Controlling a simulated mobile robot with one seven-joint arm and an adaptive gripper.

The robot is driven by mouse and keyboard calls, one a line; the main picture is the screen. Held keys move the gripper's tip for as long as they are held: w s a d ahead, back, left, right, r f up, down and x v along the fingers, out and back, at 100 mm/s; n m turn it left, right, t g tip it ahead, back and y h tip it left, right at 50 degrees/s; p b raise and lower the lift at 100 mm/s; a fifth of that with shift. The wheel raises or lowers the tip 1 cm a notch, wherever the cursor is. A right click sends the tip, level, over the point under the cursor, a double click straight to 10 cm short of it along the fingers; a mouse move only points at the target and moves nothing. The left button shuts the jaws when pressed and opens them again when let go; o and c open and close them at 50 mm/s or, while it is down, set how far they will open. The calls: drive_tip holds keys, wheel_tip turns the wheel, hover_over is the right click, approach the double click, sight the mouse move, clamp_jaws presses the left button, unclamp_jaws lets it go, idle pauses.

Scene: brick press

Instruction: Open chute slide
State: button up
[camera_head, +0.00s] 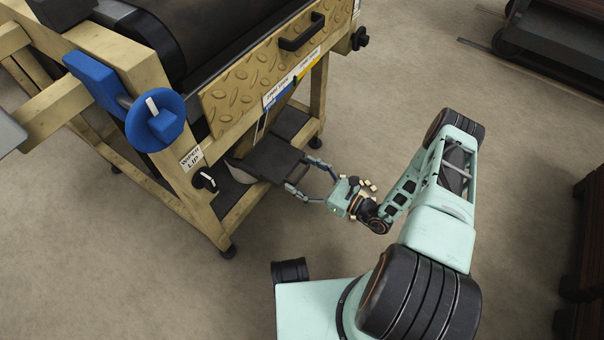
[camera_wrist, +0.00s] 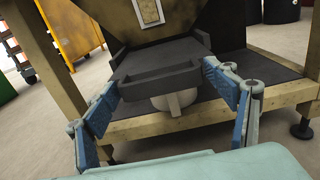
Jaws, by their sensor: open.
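The chute slide (camera_head: 266,157) is a dark grey flat piece at the lower front of the wooden press, under the textured metal panel. In the wrist view the chute slide (camera_wrist: 162,68) fills the middle, with a raised bar along its near edge. My gripper (camera_head: 303,176) is open at that near edge. In the wrist view my gripper (camera_wrist: 165,84) has one blue finger on each side of the bar. Whether either finger touches it, I cannot tell. A pale rounded part (camera_wrist: 173,101) shows beneath the slide, partly hidden.
The press frame (camera_head: 215,225) has wooden legs and a low rail close to my gripper. A black knob (camera_head: 204,180), a blue handwheel (camera_head: 155,121) and a black handle (camera_head: 301,32) are on the press. Open floor (camera_head: 420,60) lies to the right.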

drive_tip(key=v, duration=1.2)
